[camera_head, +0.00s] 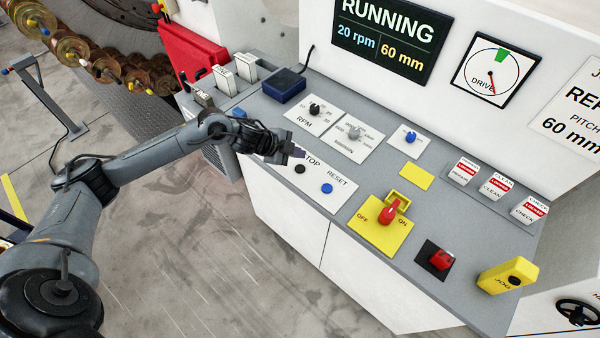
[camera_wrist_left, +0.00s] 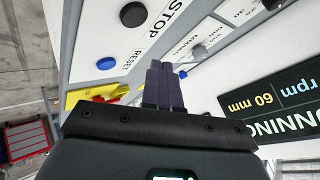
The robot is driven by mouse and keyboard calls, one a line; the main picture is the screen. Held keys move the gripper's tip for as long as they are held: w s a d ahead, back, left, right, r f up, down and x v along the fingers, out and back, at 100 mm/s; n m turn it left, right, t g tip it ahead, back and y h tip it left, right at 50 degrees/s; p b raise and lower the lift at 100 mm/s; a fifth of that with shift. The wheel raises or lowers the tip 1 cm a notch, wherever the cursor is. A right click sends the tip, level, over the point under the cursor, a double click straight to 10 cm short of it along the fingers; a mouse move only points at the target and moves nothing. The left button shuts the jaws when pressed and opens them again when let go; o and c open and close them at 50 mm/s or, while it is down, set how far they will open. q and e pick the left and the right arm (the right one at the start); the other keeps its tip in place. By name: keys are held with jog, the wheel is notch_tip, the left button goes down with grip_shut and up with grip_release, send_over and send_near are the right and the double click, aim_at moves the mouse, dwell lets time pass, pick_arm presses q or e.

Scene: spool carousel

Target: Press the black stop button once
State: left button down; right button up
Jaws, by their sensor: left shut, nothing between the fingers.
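In the left wrist view the black button (camera_wrist_left: 133,14) is at the top edge, left of the STOP lettering. A blue reset button (camera_head: 327,188) sits beside it on the same plate, and it also shows in the wrist view (camera_wrist_left: 107,63). My left gripper (camera_head: 299,152) is shut and empty, with its dark fingers over the plate's upper left part, apart from the black button in the picture. The right gripper is not in view.
The display (camera_head: 390,38) reads RUNNING, 20 rpm, 60 mm. Knobs on white plates, including the RPM knob (camera_head: 314,109), stand just behind the fingers. A red switch on a yellow plate (camera_head: 371,236), a red button (camera_head: 441,259) and a yellow jog box (camera_head: 508,275) are farther right.

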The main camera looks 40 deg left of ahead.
aim_at(297, 169)
pick_arm(q)
jog(key=shift+f+b, duration=0.5)
jog(key=shift+f, duration=0.45)
jog(key=shift+f+b, duration=0.35)
jog(key=shift+f, duration=0.8)
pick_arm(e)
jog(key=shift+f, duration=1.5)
pick_arm(q)
jog(key=shift+f+b, duration=0.3)
jog(key=shift+f, duration=0.5)
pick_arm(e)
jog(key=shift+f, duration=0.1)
pick_arm(q)
jog(key=shift+r, duration=0.15)
jog(key=shift+r+p, duration=0.65)
jog(key=shift+p, duration=0.25)
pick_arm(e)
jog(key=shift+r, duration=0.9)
pick_arm(q)
notch_tip(297, 169, up, 5)
jog(key=p, duration=0.5)
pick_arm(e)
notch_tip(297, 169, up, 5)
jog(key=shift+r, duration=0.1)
